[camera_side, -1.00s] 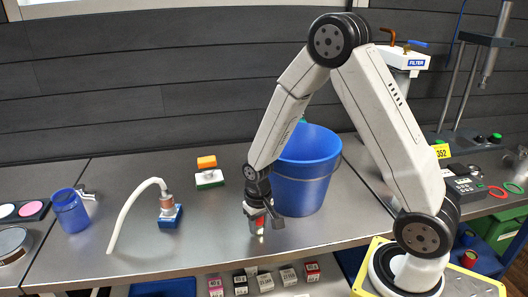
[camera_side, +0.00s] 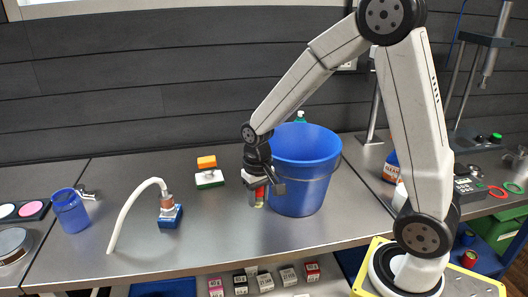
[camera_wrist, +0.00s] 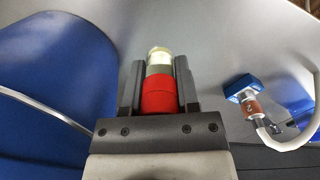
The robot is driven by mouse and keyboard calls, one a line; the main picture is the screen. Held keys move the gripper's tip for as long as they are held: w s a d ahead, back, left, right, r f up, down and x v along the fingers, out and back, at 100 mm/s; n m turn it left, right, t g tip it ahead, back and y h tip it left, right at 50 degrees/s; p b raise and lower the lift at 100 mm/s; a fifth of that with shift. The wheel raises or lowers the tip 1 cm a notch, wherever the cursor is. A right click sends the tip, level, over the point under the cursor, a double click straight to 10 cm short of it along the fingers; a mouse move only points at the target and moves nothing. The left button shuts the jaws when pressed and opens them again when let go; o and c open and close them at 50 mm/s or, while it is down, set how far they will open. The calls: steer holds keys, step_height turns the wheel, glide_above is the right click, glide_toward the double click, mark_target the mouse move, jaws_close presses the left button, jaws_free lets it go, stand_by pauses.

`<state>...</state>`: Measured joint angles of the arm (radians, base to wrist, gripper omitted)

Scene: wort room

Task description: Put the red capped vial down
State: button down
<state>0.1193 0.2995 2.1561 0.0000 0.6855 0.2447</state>
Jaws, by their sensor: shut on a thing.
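The red capped vial shows in the wrist view (camera_wrist: 159,92), its red part between the fingers and its pale clear end pointing away from my gripper. My gripper (camera_wrist: 159,82) is shut on it. In the side view the vial (camera_side: 260,197) hangs cap up below my gripper (camera_side: 262,186), just left of the blue bucket. I cannot tell whether its lower end touches the steel bench (camera_side: 200,240).
The large blue bucket (camera_side: 300,180) stands close on the right. A blue block with a white hose (camera_side: 171,216) and a sponge stack (camera_side: 208,172) stand to the left. A blue mug (camera_side: 70,212) is farther left. The bench front is clear.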

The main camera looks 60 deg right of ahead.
steer(key=shift+r, duration=0.15)
stand_by(0.5)
step_height(320, 180, up, 18)
steer(key=s+d+m, duration=0.8)
steer(key=s+d, duration=0.2)
steer(key=d, duration=0.3)
steer(key=s+d+m, duration=0.8)
steer(key=s+d, duration=0.2)
steer(key=d, duration=0.3)
step_height(320, 180, down, 20)
steer(key=shift+a, duration=0.25)
steer(key=shift+f, duration=2.15)
